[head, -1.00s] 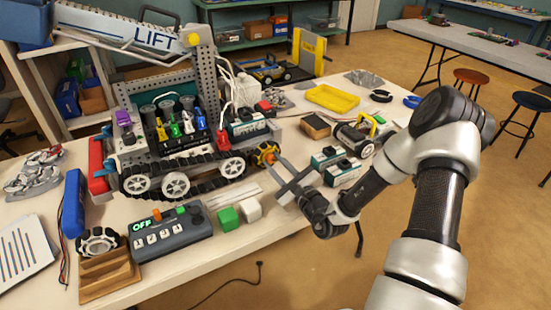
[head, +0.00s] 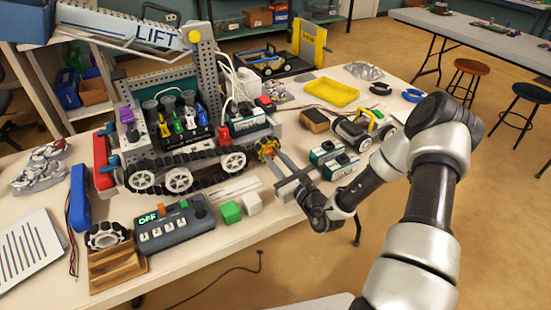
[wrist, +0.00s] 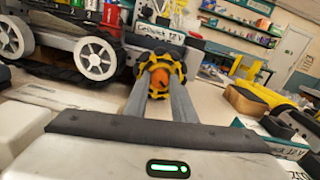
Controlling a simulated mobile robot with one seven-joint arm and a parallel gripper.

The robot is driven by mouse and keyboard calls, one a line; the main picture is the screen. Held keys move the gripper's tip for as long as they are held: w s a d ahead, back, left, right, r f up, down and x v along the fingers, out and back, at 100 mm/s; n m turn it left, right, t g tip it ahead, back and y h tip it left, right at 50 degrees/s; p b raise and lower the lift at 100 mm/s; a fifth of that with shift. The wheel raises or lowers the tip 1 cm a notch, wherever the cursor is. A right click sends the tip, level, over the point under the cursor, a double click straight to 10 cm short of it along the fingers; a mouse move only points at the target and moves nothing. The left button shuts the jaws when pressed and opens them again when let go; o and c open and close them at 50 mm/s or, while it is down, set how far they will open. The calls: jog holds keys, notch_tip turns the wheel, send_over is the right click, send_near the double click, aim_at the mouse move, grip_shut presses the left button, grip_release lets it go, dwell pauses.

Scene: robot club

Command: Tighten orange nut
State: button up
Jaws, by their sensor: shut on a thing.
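The orange nut (wrist: 163,76) sits in the middle of a yellow toothed wheel (wrist: 148,67) at the end of the tracked robot (head: 178,160). The nut's turn angle is hard to read.
A keypad box (head: 174,225) reading OFF, a green cube (head: 230,212) and a white cube (head: 252,203) lie in front of the tracked robot. Teal-labelled batteries (head: 335,165) lie right of my fingers. A yellow tray (head: 331,92) is farther back. The table's front edge is close below my gripper.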

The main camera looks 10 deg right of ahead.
jog(key=o, duration=1.1)
jog(key=shift+c, duration=0.2)
jog(key=p+v, duration=0.1)
jog(key=v, duration=1.6)
jog(key=shift+s+p, duration=0.2)
jog(key=shift+p, duration=0.2)
jog(key=shift+d, duration=0.1)
